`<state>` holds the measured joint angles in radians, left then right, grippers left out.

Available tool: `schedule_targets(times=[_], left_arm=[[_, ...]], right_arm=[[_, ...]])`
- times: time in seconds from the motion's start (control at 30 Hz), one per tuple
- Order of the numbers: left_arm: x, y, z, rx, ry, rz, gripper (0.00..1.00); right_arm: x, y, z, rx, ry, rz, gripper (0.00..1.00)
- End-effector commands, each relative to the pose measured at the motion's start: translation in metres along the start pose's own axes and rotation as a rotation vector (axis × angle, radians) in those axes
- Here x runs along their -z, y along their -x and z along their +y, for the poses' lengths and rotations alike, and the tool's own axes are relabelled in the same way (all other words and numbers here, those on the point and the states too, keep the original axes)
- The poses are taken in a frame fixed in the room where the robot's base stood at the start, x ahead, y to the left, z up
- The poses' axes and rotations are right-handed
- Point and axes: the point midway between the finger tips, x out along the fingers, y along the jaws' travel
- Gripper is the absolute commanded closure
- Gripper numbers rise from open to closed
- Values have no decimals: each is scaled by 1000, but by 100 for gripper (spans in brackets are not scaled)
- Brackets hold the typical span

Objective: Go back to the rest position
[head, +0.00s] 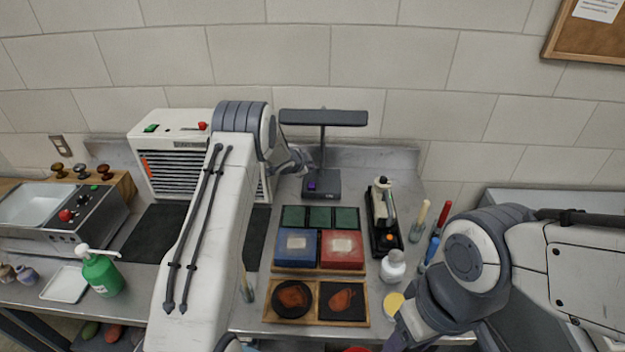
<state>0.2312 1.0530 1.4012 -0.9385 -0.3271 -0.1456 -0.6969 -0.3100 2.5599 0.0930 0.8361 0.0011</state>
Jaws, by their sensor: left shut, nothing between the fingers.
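My left arm reaches up from the bottom left across the bench, and its gripper (299,164) is at the far side, just left of the dark lamp-like stand (323,150). The gripper is small in the picture, shut and empty. I cannot tell whether it touches the stand. My right arm is folded at the lower right, over the bench's right end, and its gripper is not in view.
A white louvred unit (168,150) stands behind my left arm. Blue (297,262) and red (344,262) boxes and a wooden tray (318,316) sit mid-bench. A white bottle (393,266) and a green pump bottle (101,274) stand upright.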

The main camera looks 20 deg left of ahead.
Motion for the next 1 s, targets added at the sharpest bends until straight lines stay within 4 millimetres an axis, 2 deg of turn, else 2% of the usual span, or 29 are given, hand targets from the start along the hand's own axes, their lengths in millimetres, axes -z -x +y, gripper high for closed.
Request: schedule_targets(times=[0.37,0.47,0.57,0.67,0.7,0.77,0.8,0.87,0.9,1.0], left_arm=[[-1,-1,1,-1,0,0,100],[12,5,3,-3,8,-7,100],[43,22,12,-15,34,-35,100],[85,57,36,-44,84,-87,100],[101,75,49,-61,109,-113,100],[121,104,73,-92,145,-154,100],[132,125,90,-117,168,-181,100],[145,159,118,-157,200,-221,100],[151,182,137,-185,220,-250,100],[156,242,186,-263,267,-320,100]], right_arm=[[0,-1,0,0,-2,0,41],[0,-2,0,0,-2,0,41],[0,-6,0,0,-2,0,41],[-1,-10,1,0,-2,0,41],[-1,-12,1,0,-2,0,41],[-1,-16,1,0,-1,0,41],[-1,-17,1,0,-1,0,41],[-1,-20,2,0,-1,0,41],[-1,-22,2,0,-1,0,41],[-2,-26,2,0,-1,0,41]])
